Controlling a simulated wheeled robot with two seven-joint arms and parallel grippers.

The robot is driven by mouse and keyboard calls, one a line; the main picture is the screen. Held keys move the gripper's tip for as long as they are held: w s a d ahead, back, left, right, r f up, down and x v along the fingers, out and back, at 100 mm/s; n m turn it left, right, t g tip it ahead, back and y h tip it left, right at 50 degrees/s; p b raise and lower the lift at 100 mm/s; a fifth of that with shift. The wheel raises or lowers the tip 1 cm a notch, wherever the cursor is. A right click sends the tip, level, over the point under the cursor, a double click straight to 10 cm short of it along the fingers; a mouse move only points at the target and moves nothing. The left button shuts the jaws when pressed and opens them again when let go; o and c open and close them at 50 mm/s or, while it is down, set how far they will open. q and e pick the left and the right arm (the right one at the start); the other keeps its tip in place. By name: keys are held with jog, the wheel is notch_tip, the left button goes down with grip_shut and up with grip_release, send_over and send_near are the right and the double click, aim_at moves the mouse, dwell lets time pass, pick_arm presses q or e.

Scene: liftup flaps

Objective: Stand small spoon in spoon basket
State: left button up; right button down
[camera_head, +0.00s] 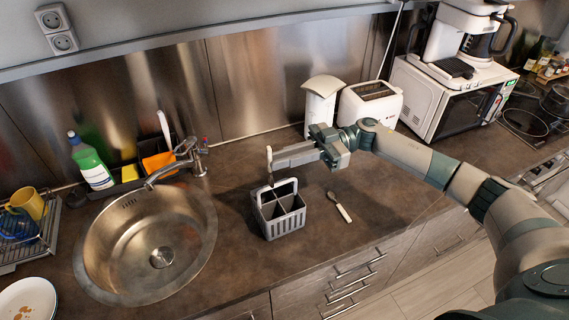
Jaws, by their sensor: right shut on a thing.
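The spoon basket (285,226) is a grey caddy with compartments and a raised handle, standing on the counter right of the sink. My right gripper (272,162) is just above its back left side, shut on an upright white-handled utensil (269,153). The lower end of this utensil reaches down toward the basket's back left; whether it is inside a compartment is hard to tell, and its head is not clear. Another spoon (340,206) with a pale handle lies on the counter right of the basket. Which is the small spoon I cannot tell. My left gripper is not in view.
The round steel sink (205,225) is left of the basket. A white canister (320,104), toaster (371,103) and microwave (440,100) stand along the back. The counter right of the lying spoon is clear up to its front edge.

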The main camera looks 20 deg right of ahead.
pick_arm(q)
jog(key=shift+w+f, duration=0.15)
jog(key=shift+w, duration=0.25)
pick_arm(e)
jog(key=shift+f, duration=0.15)
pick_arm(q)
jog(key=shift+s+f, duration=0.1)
pick_arm(e)
jog(key=shift+f, duration=0.1)
